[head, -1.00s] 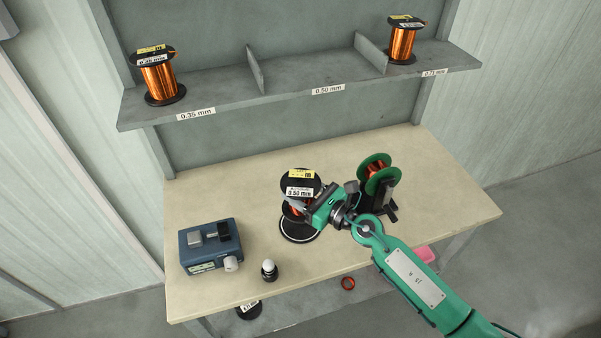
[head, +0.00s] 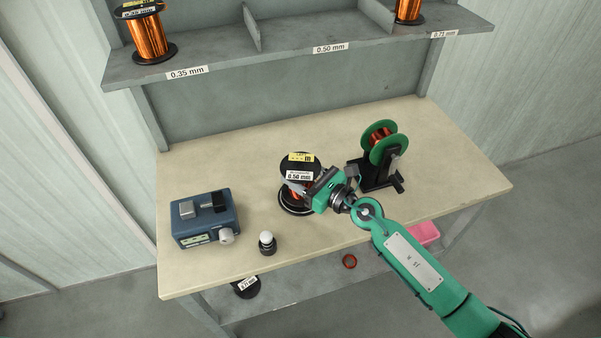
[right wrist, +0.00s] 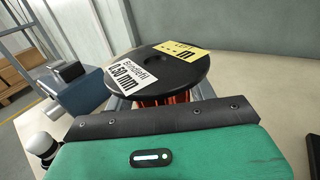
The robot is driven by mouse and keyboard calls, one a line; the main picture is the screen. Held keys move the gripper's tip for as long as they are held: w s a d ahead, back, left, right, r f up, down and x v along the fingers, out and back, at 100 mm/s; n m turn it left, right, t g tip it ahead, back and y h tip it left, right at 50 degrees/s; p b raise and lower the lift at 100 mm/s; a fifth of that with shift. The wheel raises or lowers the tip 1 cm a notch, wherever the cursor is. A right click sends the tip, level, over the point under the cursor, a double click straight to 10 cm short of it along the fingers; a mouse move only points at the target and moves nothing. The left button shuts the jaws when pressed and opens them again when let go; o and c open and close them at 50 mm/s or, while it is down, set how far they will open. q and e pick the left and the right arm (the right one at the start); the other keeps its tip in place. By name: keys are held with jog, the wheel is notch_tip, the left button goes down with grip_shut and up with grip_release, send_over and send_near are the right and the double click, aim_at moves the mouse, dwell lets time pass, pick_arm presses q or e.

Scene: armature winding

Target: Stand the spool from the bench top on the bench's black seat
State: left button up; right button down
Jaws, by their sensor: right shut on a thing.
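The spool (head: 300,168) has black flanges, copper-coloured wire and a white 0.50 mm label with a yellow tag. It is upright over the black seat (head: 297,213), a round disc with a pale ring on the bench top. Its lower flange is at or very close to the seat; I cannot tell if it touches. My right gripper (head: 303,190) is shut on the spool from the right side. My left gripper is not in view.
A blue device (head: 205,220) and a small black bottle with a white top (head: 267,243) stand on the left of the bench top (head: 225,160). A green-flanged spool on a black stand (head: 380,170) is close right of my gripper. Copper spools stand on the upper shelf (head: 290,48).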

pick_arm(q)
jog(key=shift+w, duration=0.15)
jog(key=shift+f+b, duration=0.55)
jog(key=shift+b, duration=0.1)
pick_arm(e)
jog(key=shift+f, duration=0.6)
jog(key=c, duration=0.5)
grip_release()
jog(key=shift+o, duration=0.4)
jog(key=shift+f, duration=0.2)
jog(key=b+v, duration=0.2)
jog(key=v, duration=0.8)
jog(key=shift+s+d+f, duration=0.1)
jog(key=shift+s, duration=0.05)
jog(key=shift+b+v, duration=0.55)
jog(key=shift+v, duration=0.55)
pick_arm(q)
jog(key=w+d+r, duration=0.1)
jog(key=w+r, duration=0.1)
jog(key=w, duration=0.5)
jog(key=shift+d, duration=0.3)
pick_arm(e)
jog(key=shift+s+d+r, duration=0.3)
jog(key=shift+s+d, duration=0.1)
jog(key=shift+d, duration=0.15)
